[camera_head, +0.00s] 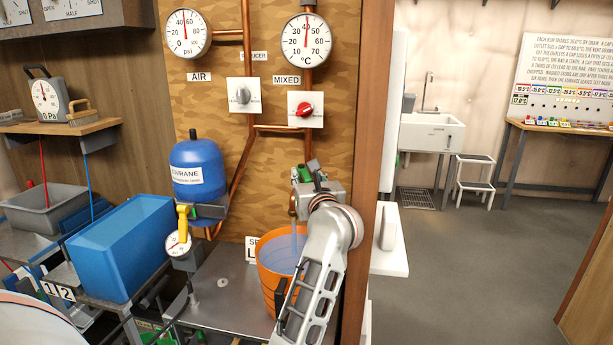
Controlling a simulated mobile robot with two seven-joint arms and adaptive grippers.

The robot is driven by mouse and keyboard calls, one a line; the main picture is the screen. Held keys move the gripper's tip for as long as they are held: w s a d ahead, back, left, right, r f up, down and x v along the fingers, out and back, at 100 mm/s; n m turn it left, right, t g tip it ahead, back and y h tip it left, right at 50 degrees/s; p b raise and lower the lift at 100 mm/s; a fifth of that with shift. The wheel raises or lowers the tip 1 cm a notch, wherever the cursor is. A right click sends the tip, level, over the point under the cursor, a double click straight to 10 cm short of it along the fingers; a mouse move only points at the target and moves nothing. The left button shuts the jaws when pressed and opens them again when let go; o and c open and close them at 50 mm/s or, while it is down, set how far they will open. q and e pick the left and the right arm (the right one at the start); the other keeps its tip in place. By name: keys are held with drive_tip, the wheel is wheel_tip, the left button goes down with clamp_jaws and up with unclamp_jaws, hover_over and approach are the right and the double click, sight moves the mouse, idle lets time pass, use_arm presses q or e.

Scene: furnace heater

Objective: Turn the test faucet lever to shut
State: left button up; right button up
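The test faucet (293,203) sticks out low on the wooden panel, above an orange bucket (268,285). A pale bluish streak below the spout looks like running water, and bluish water shows in the bucket. A small green part (303,174), which looks like the faucet lever, shows at the faucet's top. My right gripper is out of view.
A blue tank (198,168) and a yellow-handled valve with a gauge (178,243) stand left of the bucket. A blue bin (120,250) is farther left. Above are the AIR knob (243,95) and red MIXED knob (305,109). A wooden post (374,100) edges the panel's right.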

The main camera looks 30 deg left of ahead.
sight(307, 175)
use_arm(q)
drive_tip(key=shift+r, duration=0.1)
wheel_tip(307, 175, up, 10)
drive_tip(key=shift+f, duration=0.1)
idle(0.4)
